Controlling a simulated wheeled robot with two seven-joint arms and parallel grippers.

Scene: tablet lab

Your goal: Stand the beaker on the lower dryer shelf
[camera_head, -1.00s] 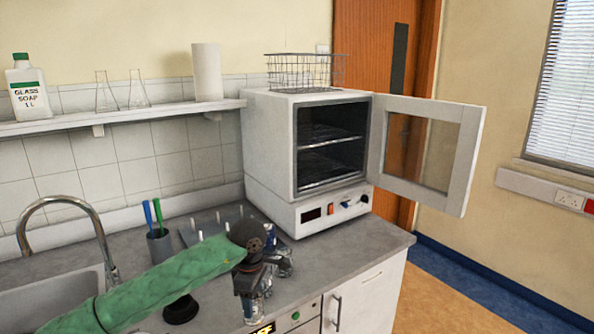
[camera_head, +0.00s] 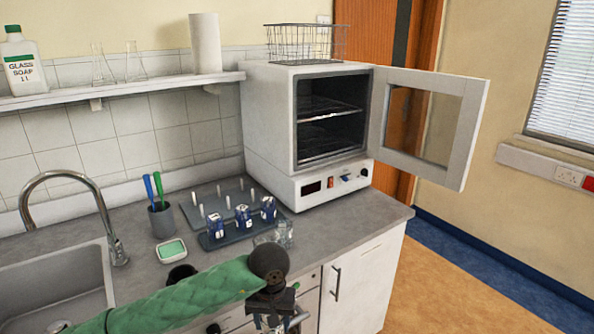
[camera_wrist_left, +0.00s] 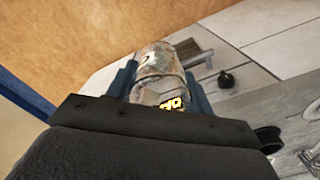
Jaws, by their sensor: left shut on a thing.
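The drying oven (camera_head: 262,130) stands on the counter with its door (camera_head: 472,135) swung open to the right. Inside are an upper wire shelf (camera_head: 325,112) and a lower wire shelf (camera_head: 330,152), with no glassware visible on either. My left gripper (camera_head: 272,318) is low at the bottom edge of the head view, in front of the counter. In the left wrist view, my left gripper (camera_wrist_left: 160,85) is shut on a clear glass beaker (camera_wrist_left: 158,70), held between its blue fingers. In the head view the beaker is mostly hidden or cut off. My right gripper is not in view.
Several clear glass vessels (camera_head: 284,232) stand near the counter's front edge. Behind them are a blue tray with bottles (camera_head: 243,218) and a peg rack (camera_head: 205,193). A wire basket (camera_head: 305,44) sits on the oven. Counter before the oven's right side is clear.

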